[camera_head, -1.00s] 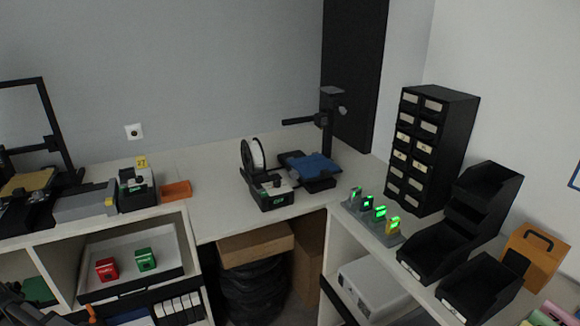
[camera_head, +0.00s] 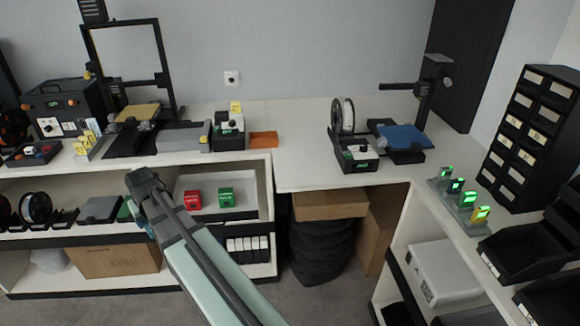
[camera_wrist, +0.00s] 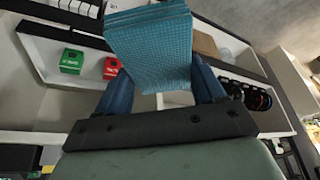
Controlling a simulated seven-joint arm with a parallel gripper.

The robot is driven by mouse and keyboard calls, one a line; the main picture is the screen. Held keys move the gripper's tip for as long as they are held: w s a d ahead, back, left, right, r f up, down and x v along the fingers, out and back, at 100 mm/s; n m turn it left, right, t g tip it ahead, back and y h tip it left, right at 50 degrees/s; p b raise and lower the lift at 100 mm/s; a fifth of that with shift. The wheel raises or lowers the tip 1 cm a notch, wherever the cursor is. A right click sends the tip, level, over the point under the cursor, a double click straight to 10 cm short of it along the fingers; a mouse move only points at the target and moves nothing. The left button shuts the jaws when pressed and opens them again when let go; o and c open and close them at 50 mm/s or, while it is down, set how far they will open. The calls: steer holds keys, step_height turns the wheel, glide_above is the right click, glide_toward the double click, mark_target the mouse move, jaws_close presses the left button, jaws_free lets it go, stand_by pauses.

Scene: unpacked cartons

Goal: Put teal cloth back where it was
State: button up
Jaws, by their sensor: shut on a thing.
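The teal cloth (camera_wrist: 150,45) is a folded, textured stack in the wrist view. My gripper (camera_wrist: 160,74) is shut on it, with one blue finger at each side. In the head view my gripper (camera_head: 146,184) is in front of the left shelf unit, left of the red box (camera_head: 193,199) and green box (camera_head: 225,197). The cloth cannot be made out clearly there; the gripper hides most of that spot.
The left shelf unit's white tray (camera_head: 258,184) holds the red and green boxes. Black spools (camera_head: 37,207) and a grey box (camera_head: 100,209) stand on the shelf at left. A cardboard box (camera_head: 115,262) is below. Printers stand on the worktop (camera_head: 300,175).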

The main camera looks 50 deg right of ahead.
steer(key=s+d+r+m+h, duration=0.1)
steer(key=s+d+r, duration=0.3)
steer(key=d, duration=1)
steer(key=s+d+r+m+g, duration=0.1)
steer(key=s+d+r+m, duration=0.3)
steer(key=s+d, duration=0.5)
steer(key=s+d+r+m+h, duration=0.1)
steer(key=s+d+r, duration=0.3)
steer(key=d, duration=1.7)
steer(key=shift+s+d+m+h, duration=0.15)
steer(key=shift+s+m, duration=0.3)
steer(key=shift+s, duration=0.25)
steer(key=shift+s+d+m+h, duration=0.1)
steer(key=shift+s+m+h, duration=0.05)
steer(key=shift+s+m, duration=0.4)
step_height(320, 180, up, 4)
steer(key=f+m, duration=0.1)
glide_above(312, 164)
steer(key=shift+s+r+n, duration=0.5)
steer(key=shift+r+n, duration=0.15)
steer(key=shift+n, duration=0.35)
steer(key=shift+a+f, duration=0.2)
steer(key=shift+f, duration=2.25)
steer(key=shift+a+f, duration=0.2)
steer(key=shift+f, duration=2.25)
steer(key=shift+f, duration=0.15)
steer(key=o, duration=0.9)
steer(key=shift+o, duration=0.2)
